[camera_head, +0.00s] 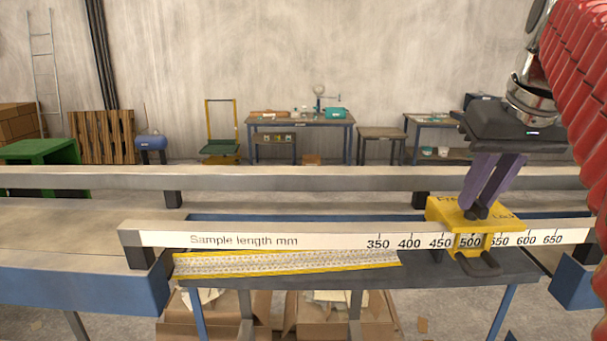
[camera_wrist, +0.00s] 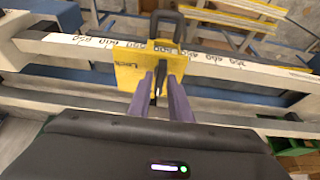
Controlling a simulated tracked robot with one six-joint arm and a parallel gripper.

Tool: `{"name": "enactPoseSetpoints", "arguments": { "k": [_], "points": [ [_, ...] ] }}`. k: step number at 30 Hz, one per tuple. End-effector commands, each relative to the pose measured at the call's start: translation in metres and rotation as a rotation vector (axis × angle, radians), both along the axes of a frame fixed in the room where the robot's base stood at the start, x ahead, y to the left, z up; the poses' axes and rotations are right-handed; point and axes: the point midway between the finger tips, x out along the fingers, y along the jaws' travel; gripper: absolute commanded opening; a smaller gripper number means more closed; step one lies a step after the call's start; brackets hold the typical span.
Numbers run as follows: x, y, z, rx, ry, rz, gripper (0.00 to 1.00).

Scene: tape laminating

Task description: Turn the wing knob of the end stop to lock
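The yellow end stop (camera_head: 440,212) sits on the scale rail near the 500 mark, and it also shows in the wrist view (camera_wrist: 128,72). A dark loop handle (camera_head: 480,265) sticks out at the stop's front.
The white scale rail (camera_head: 330,241) runs along the front, marked "Sample length mm". A yellow-edged patterned strip (camera_head: 285,264) lies in front of it. A long grey rail (camera_head: 300,178) runs behind. Open cardboard boxes (camera_head: 240,312) stand below. Workbenches stand by the far wall.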

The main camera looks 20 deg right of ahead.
Motion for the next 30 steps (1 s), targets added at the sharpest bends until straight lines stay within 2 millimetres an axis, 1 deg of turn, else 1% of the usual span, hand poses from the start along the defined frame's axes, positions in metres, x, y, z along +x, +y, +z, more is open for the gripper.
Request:
{"name": "enactPoseSetpoints", "arguments": {
  "k": [1, 7, 20, 26, 30],
  "points": [
    [-0.0002, -0.0001, 0.0001, 0.0, 0.0, 0.0, 0.14],
    [-0.0002, -0.0001, 0.0001, 0.0, 0.0, 0.0, 0.0],
    [-0.0002, 0.0003, 0.0002, -0.001, 0.0, -0.014, 0.0],
    [0.0001, 0.0012, 0.0002, 0.0, 0.0, -0.067, 0.0],
    [0.0008, 0.0023, 0.0004, -0.001, -0.001, -0.136, 0.0]
  ]
}}
